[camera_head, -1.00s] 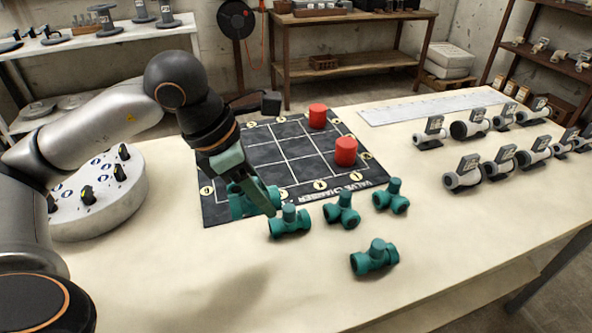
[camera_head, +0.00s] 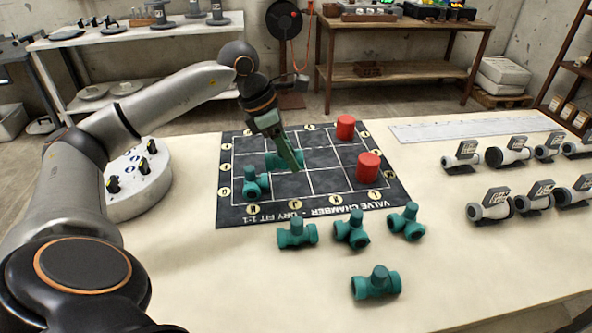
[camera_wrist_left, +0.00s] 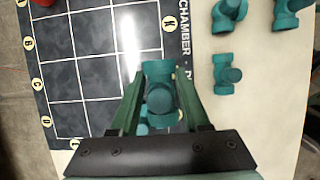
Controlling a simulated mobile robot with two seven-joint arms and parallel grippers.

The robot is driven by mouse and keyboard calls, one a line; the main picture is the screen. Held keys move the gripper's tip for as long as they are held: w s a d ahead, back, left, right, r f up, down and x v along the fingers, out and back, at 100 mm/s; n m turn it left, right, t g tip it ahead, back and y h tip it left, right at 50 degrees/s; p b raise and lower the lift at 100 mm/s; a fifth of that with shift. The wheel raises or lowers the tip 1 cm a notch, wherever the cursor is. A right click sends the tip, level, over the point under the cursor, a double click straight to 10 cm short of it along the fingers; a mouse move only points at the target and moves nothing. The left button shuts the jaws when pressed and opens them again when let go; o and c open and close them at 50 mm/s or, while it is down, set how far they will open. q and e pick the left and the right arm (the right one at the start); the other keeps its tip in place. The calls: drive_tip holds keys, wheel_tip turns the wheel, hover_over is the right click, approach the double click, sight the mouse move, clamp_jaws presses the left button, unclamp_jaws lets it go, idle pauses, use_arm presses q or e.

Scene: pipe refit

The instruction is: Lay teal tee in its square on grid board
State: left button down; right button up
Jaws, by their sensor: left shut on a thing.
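My left gripper (camera_head: 289,158) is shut on a teal tee (camera_wrist_left: 160,90), which sits between its fingers in the left wrist view. In the head view the held tee (camera_head: 272,161) is partly hidden by the fingers, over the left-to-middle squares of the black grid board (camera_head: 325,184). I cannot tell whether it touches the board. Another teal tee (camera_head: 256,184) stands on the board's front-left square. It also shows partly below the held tee in the left wrist view (camera_wrist_left: 144,128). My right gripper is not in view.
Two red cylinders (camera_head: 368,167) (camera_head: 345,127) stand on the board's right column. Several loose teal tees (camera_head: 376,283) lie in front of the board. Grey valves (camera_head: 490,206) stand in rows at the right. A round white panel with knobs (camera_head: 138,180) is at the left.

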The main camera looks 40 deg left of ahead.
use_arm(q)
hover_over(302, 184)
drive_tip(key=s+a, duration=0.1)
wheel_tip(302, 184, down, 6)
drive_tip(key=shift+r, duration=0.1)
drive_tip(key=shift+f+b, duration=0.4)
drive_tip(key=shift+f, duration=1.1)
drive_tip(key=shift+f, duration=0.1)
drive_tip(key=shift+f, duration=0.15)
drive_tip(key=shift+c, duration=1.9)
unclamp_jaws()
drive_tip(key=p+v, duration=0.1)
drive_tip(key=v, duration=1.1)
drive_tip(key=shift+r, duration=0.25)
drive_tip(key=shift+s, duration=0.1)
